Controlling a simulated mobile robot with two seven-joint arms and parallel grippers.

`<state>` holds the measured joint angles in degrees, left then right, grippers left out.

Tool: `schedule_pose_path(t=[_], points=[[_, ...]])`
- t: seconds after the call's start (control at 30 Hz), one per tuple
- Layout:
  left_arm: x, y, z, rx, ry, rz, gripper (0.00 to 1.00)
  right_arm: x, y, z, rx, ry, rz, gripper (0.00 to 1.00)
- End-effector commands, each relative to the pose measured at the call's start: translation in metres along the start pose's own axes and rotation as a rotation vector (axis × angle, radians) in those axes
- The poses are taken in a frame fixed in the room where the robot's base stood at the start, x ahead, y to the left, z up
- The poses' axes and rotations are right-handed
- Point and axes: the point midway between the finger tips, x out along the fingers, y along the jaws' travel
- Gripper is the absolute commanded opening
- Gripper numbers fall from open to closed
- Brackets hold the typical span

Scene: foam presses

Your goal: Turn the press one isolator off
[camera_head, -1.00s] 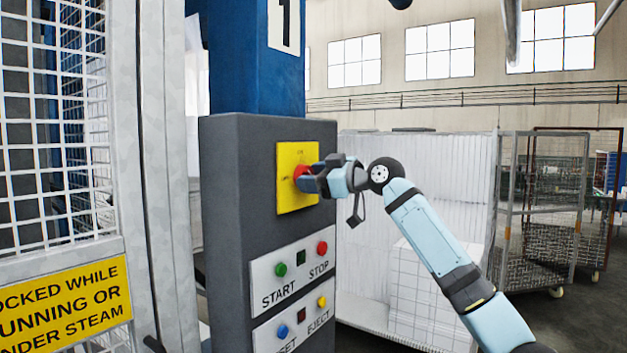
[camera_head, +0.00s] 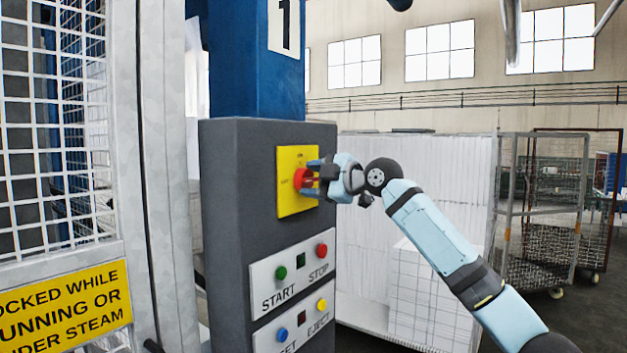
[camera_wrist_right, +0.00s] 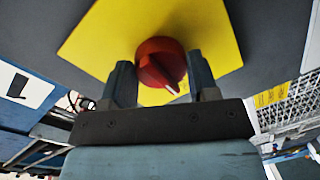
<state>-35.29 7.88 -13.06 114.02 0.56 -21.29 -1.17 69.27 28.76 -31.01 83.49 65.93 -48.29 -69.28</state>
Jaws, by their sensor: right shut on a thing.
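The press one isolator is a red rotary knob (camera_head: 305,179) on a yellow plate (camera_head: 291,205), on the dark grey control post (camera_head: 236,220) under a blue column marked 1. My right gripper (camera_head: 313,178) is at the knob, its fingers on either side of it. In the right wrist view the red knob (camera_wrist_right: 158,64) sits between the two fingers (camera_wrist_right: 160,82), with a white pointer line on its face. The gripper is shut on the knob. The lettering on the plate is too small to read surely. My left gripper is not in view.
Below the isolator is a panel with a green START button (camera_head: 281,273) and a red STOP button (camera_head: 321,250), and a lower panel with blue and yellow buttons. A mesh guard (camera_head: 60,130) stands at left. White foam blocks (camera_head: 420,200) and wire trolleys (camera_head: 545,210) stand at right.

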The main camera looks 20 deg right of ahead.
Motion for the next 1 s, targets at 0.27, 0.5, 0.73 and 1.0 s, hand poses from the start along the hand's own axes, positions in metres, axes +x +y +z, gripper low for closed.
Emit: schedule_pose_path(t=[0.27,0.5,0.73,1.0], points=[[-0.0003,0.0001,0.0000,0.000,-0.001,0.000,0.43,-0.0001,0.0008,-0.0007,-0.031,-0.002,0.003,0.31],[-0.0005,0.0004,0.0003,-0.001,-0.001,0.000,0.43,-0.0001,0.0008,-0.0007,-0.031,-0.002,0.003,0.31],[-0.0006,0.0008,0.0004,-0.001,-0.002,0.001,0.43,0.0000,0.0006,-0.0006,-0.030,-0.002,0.003,0.80],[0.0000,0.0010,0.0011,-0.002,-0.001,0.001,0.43,-0.0022,-0.0001,-0.0001,-0.030,-0.002,0.002,0.80]])
